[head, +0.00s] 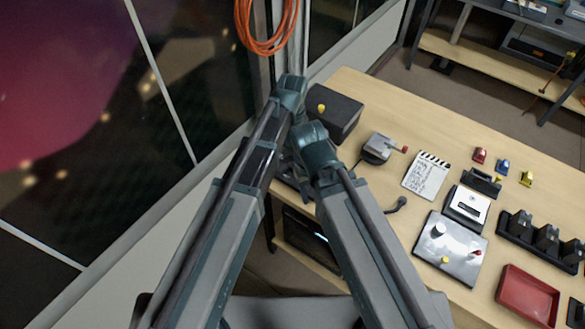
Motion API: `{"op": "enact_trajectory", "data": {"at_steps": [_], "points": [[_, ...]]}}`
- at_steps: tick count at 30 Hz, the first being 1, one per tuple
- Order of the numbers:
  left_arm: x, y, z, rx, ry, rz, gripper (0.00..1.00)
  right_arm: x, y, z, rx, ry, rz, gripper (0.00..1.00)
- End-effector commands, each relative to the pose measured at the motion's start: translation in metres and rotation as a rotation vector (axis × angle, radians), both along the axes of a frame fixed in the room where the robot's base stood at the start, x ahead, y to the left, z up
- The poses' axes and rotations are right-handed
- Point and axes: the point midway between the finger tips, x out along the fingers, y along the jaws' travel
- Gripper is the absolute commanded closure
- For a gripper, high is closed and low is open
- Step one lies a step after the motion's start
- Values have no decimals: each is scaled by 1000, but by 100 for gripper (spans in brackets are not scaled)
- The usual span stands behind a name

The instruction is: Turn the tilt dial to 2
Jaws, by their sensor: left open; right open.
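No dial marked tilt can be read at this size. A silver panel (436,256) on the table carries a pale round knob (438,229), a small yellow knob (444,260) and a small red one. A black box (340,113) has a yellow knob (321,107) on top. A grey unit (376,149) has a red-tipped lever (403,150). My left gripper (291,92) is at the table's left end beside the black box. My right gripper (314,147) is lower, by the same edge. Both are apart from the silver panel; their fingers are mostly hidden by my arms.
A clapperboard (427,177), a white-labelled device (466,208), several small coloured pieces and a black rack (541,239) crowd the wooden table (368,84). A red tray (526,296) lies near the front. A window wall with an orange cable coil (264,42) bounds the left.

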Motion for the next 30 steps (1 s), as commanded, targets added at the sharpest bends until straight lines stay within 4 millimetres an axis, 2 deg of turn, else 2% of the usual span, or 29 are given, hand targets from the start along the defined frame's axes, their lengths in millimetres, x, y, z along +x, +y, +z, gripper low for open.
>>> {"op": "enact_trajectory", "data": {"at_steps": [1, 15, 20, 28, 30], "points": [[0, 0, -15, 0, 0, 0, 34, 0, 0, -15, 0, 0, 0, 50], [0, 0, -78, 0, 0, 0, 34, 0, 0, -78, 0, 0, -2, 50], [0, 0, -85, 0, 0, 0, 34, 0, 0, -86, 0, 0, -2, 50], [0, 0, -84, 0, 0, 0, 34, 0, 0, -84, 0, 0, -2, 50], [0, 0, -84, 0, 0, 0, 45, 0, 0, -84, 0, 0, -2, 50]]}}
